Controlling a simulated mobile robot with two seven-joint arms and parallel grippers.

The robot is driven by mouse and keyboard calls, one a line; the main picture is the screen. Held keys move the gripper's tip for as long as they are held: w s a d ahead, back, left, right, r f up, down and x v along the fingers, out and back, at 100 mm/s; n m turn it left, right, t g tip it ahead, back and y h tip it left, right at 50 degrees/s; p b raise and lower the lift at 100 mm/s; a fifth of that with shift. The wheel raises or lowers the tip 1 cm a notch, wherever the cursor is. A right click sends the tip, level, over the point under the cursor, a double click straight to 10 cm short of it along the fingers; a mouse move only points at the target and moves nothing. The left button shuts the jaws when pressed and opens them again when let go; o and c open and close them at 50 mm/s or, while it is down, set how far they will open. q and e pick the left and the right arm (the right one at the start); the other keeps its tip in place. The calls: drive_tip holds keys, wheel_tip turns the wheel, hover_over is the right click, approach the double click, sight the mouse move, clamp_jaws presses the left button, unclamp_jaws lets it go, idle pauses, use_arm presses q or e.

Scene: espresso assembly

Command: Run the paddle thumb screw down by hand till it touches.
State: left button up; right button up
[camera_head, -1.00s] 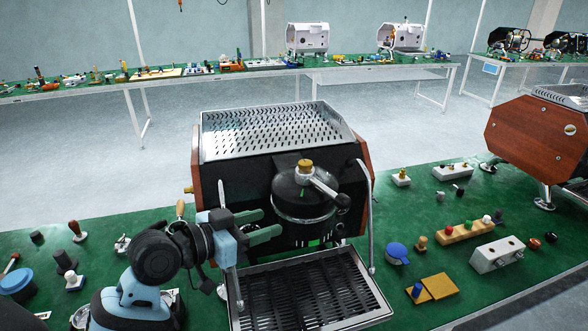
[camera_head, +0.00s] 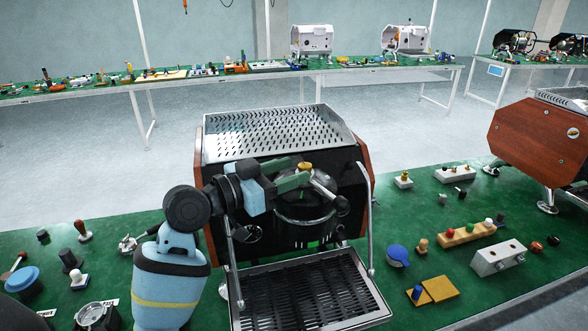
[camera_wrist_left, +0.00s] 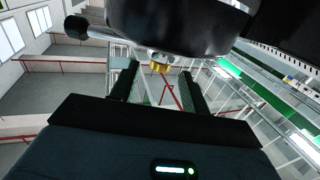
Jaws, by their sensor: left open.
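The brass paddle thumb screw (camera_head: 306,166) sits on top of the espresso machine's dark round group head (camera_head: 303,208). The paddle lever (camera_head: 326,190) reaches out to the right of it. My left gripper (camera_head: 302,174) is open, at about the height of the screw, with its green fingers pointing right and partly covering the group's top. In the left wrist view the screw (camera_wrist_left: 160,68) shows between the two finger lines, near the fingertips (camera_wrist_left: 160,80). I cannot tell whether a finger touches it. My right gripper is not in view.
The drip tray (camera_head: 310,290) lies below the group. A steam wand (camera_head: 368,225) hangs at the machine's right. Right on the green bench are a blue-lidded item (camera_head: 397,254), a wooden block with knobs (camera_head: 468,232) and a grey block (camera_head: 497,257). A second machine (camera_head: 535,145) stands farther right.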

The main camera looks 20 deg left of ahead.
use_arm(q)
drive_tip(key=shift+x, duration=0.95)
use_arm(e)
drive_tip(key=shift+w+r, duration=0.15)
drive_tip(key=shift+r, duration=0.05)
use_arm(q)
drive_tip(key=c, duration=1)
drive_tip(key=shift+f, duration=0.1)
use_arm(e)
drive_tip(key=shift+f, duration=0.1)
